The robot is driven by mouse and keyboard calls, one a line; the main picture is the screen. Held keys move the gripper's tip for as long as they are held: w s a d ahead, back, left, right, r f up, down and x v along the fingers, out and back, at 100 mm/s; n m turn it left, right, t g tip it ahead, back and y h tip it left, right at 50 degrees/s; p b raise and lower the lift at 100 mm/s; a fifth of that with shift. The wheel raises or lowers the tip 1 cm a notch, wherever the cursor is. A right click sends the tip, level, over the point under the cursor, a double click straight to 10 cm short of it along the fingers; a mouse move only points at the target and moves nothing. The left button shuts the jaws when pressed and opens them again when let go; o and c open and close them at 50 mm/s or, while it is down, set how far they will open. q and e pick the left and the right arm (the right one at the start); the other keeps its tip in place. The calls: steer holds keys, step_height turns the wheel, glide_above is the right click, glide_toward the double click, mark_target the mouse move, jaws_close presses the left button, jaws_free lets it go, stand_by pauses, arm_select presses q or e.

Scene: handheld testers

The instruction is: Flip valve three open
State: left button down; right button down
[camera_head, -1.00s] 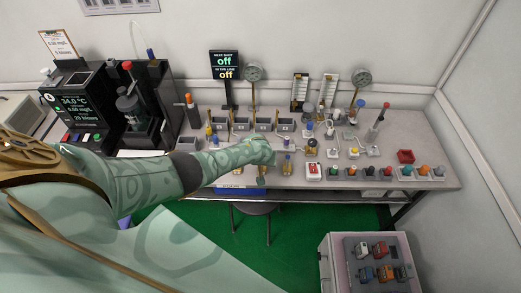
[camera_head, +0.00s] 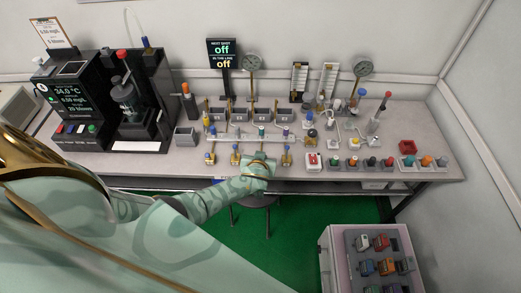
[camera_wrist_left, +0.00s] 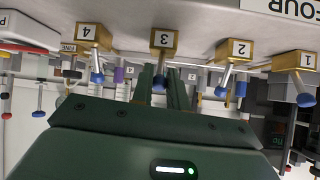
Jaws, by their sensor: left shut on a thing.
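Valve three (camera_wrist_left: 163,41) is a brass block marked 3 at the bench's front edge, seen upside down in the left wrist view. Its blue-tipped lever (camera_wrist_left: 160,81) sits between the dark green fingers of my left gripper (camera_wrist_left: 162,78), which is shut on it. In the head view my left gripper (camera_head: 258,163) covers most of this valve. Valve one (camera_head: 210,157), valve two (camera_head: 236,156) and valve four (camera_head: 287,157) stand in the same row. Their blue-tipped levers also show in the wrist view. My right gripper is not in view.
A red-and-white switch box (camera_head: 313,161) is right of valve four. A black machine (camera_head: 77,103) stands at the left. A cabinet with coloured blocks (camera_head: 375,255) is at lower right.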

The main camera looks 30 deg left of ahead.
arm_select(q)
steer(key=shift+f, duration=0.1)
steer(key=c, duration=1.4)
jaws_free()
steer(key=p+v, duration=0.5)
steer(key=v, duration=1.1)
steer(key=shift+s, duration=0.1)
